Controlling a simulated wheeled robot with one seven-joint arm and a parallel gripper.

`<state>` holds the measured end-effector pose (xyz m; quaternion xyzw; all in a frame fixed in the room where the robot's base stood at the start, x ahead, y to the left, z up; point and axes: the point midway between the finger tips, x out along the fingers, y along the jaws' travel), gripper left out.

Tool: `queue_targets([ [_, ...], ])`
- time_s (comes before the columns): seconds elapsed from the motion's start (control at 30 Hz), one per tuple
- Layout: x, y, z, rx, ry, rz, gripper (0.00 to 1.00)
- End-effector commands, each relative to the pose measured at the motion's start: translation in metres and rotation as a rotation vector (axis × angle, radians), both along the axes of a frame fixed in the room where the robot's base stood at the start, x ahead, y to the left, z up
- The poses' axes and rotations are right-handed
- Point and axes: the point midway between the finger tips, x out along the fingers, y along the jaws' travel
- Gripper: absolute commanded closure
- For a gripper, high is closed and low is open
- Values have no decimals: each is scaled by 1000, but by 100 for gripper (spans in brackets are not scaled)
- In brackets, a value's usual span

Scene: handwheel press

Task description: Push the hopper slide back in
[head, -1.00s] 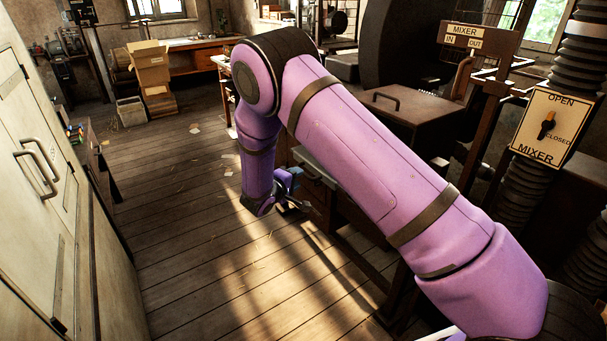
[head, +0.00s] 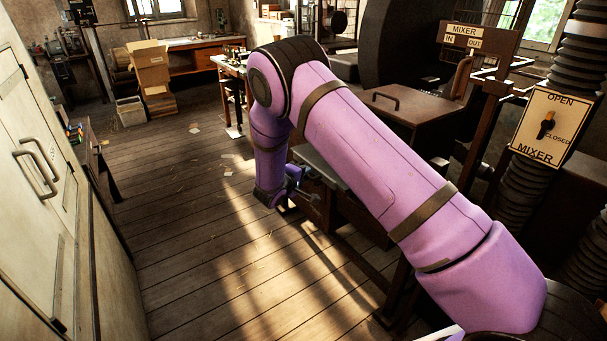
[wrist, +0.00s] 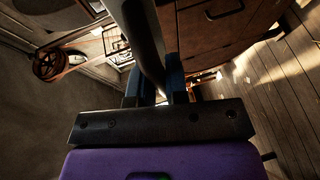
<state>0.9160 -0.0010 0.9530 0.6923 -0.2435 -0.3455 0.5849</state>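My gripper (head: 312,196) is low beside the dark wooden bench, left of the machine and largely hidden by my purple arm. In the wrist view my gripper (wrist: 155,88) has its two blue fingers apart. A long grey bar (wrist: 147,40) runs from the top of that view down to the gap between the fingers. I cannot tell whether it touches them. A pale grey slab (head: 316,160) shows beside my arm in the head view. No part is clearly recognisable as the hopper slide.
The wooden bench front with drawers (wrist: 212,22) is close by in the wrist view. A brown lidded box (head: 410,105) and the mixer switch panel (head: 545,125) are at the right. White cabinets (head: 40,170) line the left.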

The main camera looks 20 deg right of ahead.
Motion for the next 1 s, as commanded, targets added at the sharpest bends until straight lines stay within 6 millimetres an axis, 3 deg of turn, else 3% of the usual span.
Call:
queue_targets([
  [0.2, 1, -4, 0, 0, 0, 0, 100],
  [0.37, 8, -25, 0, -2, 1, -3, 100],
  [1.0, 65, -204, 0, 0, 0, -4, 100],
])
